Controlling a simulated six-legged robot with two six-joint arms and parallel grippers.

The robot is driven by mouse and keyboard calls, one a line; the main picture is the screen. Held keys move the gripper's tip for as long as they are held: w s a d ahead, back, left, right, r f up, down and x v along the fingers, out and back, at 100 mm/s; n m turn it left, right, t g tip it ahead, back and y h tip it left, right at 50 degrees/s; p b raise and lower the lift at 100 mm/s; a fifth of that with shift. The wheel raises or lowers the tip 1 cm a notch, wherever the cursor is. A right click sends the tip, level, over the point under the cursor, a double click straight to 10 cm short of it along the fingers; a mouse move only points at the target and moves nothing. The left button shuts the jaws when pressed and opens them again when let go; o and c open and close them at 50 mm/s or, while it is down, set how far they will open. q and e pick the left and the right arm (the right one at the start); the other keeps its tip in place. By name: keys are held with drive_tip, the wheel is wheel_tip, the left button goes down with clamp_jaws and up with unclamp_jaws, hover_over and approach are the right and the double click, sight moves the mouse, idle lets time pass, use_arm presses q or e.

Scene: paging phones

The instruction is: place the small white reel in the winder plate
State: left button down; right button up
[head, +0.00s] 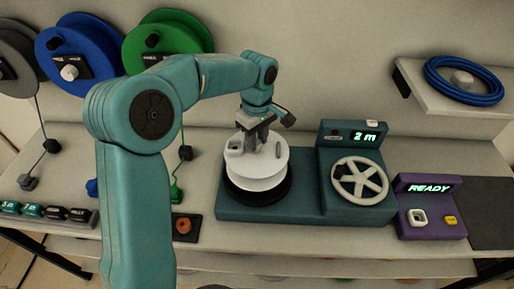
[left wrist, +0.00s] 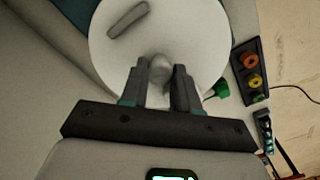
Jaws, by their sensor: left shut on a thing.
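The small white reel (head: 258,170) is over the round black winder plate (head: 235,192) on the left part of the teal winder (head: 305,208). In the head view the reel looks level; I cannot tell whether it rests on the plate or hovers just above it. My left gripper (head: 261,140) points down and is shut on the reel's central knob, which shows between the fingers in the left wrist view (left wrist: 160,72). The reel's white face (left wrist: 185,35) fills the top of that view. My right gripper is not in view.
The winder's spoked handwheel (head: 360,184) and "2 m" display (head: 365,137) stand right of the reel. A purple "READY" box (head: 430,208) is farther right. Blue (head: 66,50) and green (head: 168,38) reels hang at the back left. A blue cable coil (head: 463,81) lies on a shelf.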

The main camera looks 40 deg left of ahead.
sight(258, 151)
use_arm(q)
wheel_tip(258, 151, down, 4)
drive_tip(key=shift+d+r, duration=0.15)
drive_tip(key=shift+f, duration=0.3)
drive_tip(key=shift+w, duration=0.1)
drive_tip(key=shift+f, duration=0.15)
drive_tip(key=c, duration=0.8)
unclamp_jaws()
wheel_tip(258, 151, up, 12)
drive_tip(key=shift+r, duration=0.2)
